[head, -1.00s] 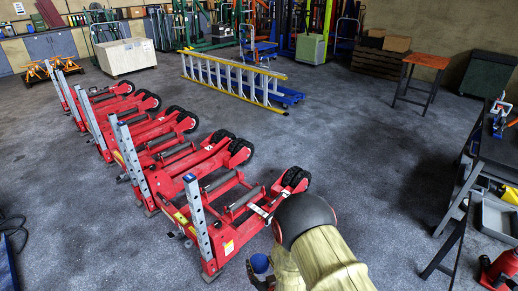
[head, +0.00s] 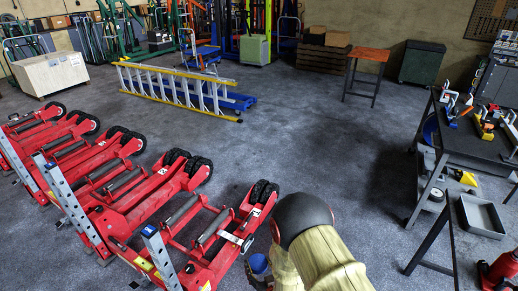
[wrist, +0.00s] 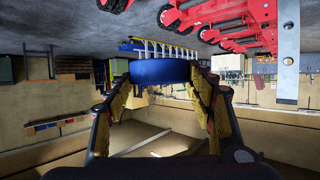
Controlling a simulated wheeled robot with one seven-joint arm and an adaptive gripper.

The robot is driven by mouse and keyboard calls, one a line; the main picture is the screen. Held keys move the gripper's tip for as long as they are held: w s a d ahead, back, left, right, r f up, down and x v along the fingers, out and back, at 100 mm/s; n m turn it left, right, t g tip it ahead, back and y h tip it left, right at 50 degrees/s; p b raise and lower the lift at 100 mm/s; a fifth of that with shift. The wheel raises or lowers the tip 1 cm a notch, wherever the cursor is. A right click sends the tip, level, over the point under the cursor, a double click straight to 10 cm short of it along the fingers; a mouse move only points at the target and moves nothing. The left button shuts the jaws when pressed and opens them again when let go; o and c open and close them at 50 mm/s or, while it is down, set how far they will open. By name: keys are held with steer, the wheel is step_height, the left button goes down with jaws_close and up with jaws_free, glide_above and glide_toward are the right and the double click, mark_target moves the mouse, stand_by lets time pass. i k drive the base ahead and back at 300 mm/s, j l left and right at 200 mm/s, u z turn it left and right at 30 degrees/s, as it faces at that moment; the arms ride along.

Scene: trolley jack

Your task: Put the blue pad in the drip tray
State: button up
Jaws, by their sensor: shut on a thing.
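The blue pad (wrist: 160,72) is a round, thick disc held between the fingertips of my gripper (wrist: 160,85) in the wrist view. In the head view the pad (head: 258,263) shows as a small blue shape beside my arm at the bottom, and my gripper (head: 260,274) is partly hidden by the arm. The fingers are shut on the pad, off the floor. The drip tray is a shallow grey rectangular tray (head: 481,216) at the right of the head view, well apart from my gripper. No pad shows in it.
Red trolley jacks (head: 180,220) stand in a row at the left, close to my gripper. A dark workbench (head: 470,140) with tools stands at the right. A red bottle jack (head: 499,270) is at the lower right. Open floor (head: 340,160) lies in the middle.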

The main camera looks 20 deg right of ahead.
mark_target(483, 216)
steer(key=i+z, duration=0.2)
steer(key=z, duration=0.25)
steer(key=i+z, duration=0.25)
steer(key=z, duration=0.15)
steer(key=i+z, duration=0.2)
steer(key=z, duration=0.25)
steer(key=i+j+z, duration=0.15)
steer(key=z, duration=0.25)
steer(key=i+j+z, duration=0.1)
steer(key=i+z, duration=0.15)
steer(key=z, duration=0.25)
steer(key=i+j+z, duration=0.2)
steer(key=z, duration=0.3)
steer(key=i+j+z, duration=0.2)
steer(key=z, duration=0.3)
steer(key=i+j+z, duration=0.1)
steer(key=j+z, duration=0.35)
steer(key=i+j+z, duration=0.1)
steer(key=j+z, duration=0.3)
steer(key=j, duration=0.2)
steer(key=j+z, duration=0.4)
steer(key=j, duration=0.2)
steer(key=j+z, duration=0.1)
steer(key=j, duration=0.3)
